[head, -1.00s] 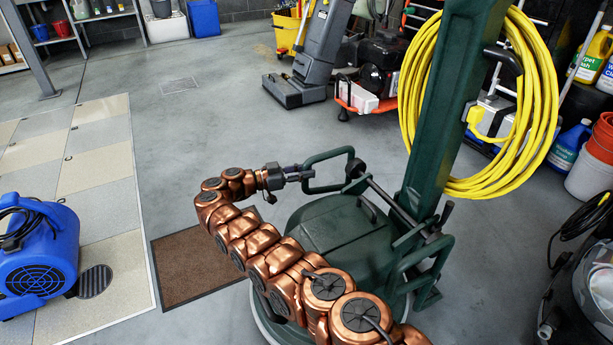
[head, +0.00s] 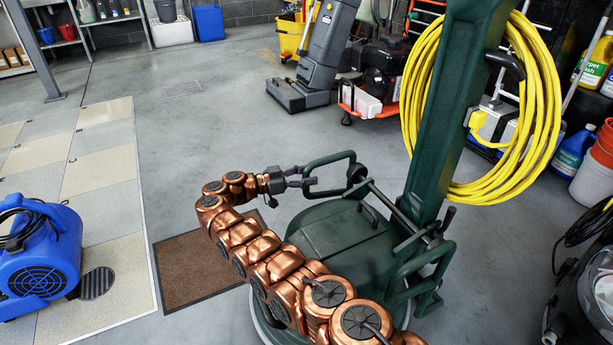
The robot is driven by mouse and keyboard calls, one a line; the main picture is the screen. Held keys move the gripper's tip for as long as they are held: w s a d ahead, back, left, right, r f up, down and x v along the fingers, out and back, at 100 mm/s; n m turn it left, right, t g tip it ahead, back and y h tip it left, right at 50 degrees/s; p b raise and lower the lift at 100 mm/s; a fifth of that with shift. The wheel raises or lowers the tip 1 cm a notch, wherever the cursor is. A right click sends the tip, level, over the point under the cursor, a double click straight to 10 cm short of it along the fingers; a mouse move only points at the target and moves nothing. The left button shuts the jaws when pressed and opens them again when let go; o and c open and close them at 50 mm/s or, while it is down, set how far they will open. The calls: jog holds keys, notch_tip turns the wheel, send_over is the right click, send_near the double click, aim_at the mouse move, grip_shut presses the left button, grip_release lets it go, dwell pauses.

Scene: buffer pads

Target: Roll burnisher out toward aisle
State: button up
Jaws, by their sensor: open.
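The burnisher is a dark green machine with a round deck (head: 335,238), a tall upright column (head: 447,120) and a coil of yellow cable (head: 535,110) hung on the column. A green tubular handle (head: 328,160) stands at the deck's far left. My copper arm reaches over the deck's left side. My gripper (head: 308,181) is open beside the left upright of this handle. Whether the fingers straddle or touch the tube is too small to tell. The deck's near left part is hidden behind my arm.
A blue blower (head: 40,255) stands on the pale tiled panel (head: 105,180) at left. A brown mat (head: 195,270) lies left of the deck. Grey and orange machines (head: 310,70) stand behind, a black vacuum (head: 585,285) at right. The grey floor (head: 230,120) beyond the mat is clear.

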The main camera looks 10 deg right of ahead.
jog(key=shift+r, duration=0.15)
jog(key=shift+r, duration=4.85)
